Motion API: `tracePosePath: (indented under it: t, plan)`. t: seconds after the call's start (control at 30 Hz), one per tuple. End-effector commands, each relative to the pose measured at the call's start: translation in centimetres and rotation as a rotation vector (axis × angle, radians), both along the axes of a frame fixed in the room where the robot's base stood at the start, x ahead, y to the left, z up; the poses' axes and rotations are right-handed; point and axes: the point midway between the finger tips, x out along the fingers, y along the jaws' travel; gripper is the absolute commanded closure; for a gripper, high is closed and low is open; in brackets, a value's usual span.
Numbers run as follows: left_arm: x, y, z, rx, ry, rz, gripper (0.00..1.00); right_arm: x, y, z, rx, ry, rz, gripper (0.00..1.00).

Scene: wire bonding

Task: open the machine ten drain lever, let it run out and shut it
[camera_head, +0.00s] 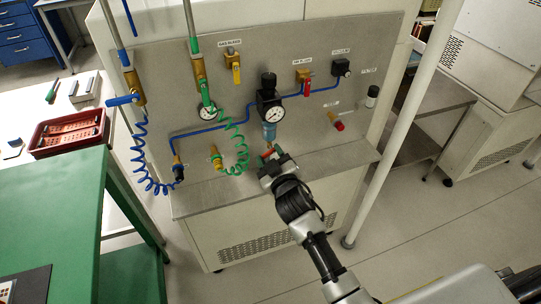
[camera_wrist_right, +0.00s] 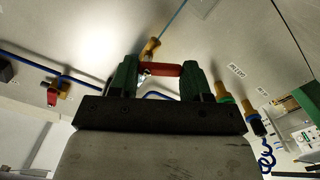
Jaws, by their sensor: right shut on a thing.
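The drain lever (camera_wrist_right: 162,70) is a red bar at a small brass valve (camera_wrist_right: 151,48). In the wrist view it lies crosswise between the green fingers of my right gripper (camera_wrist_right: 160,82), which is shut on it. The lever's red also shows small in the head view (camera_head: 267,154), mostly hidden by the gripper (camera_head: 275,163). The gripper is low on the panel, just below the blue filter bowl (camera_head: 269,131) of the black regulator and gauge (camera_head: 268,104). No flow from the drain can be made out. My left gripper is out of view.
A coiled green hose (camera_head: 238,150) hangs close left of the gripper and a coiled blue hose (camera_head: 148,165) farther left. Other valves include a red-handled one (camera_head: 305,85) and a yellow-handled one (camera_head: 236,72). A white post (camera_head: 402,120) stands right of the panel.

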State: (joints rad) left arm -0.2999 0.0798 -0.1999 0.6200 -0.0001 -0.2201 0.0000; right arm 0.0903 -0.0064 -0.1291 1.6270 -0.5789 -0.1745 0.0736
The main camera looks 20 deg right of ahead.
Motion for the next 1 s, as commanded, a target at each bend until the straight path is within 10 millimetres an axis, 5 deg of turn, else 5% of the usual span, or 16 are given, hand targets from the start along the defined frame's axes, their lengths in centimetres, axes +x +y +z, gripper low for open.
tracePosePath:
  t: [1.0]
  plan:
    - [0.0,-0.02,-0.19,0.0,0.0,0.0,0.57,0.02,-0.87,-0.88,-0.895,-0.029,0.001,0.76]
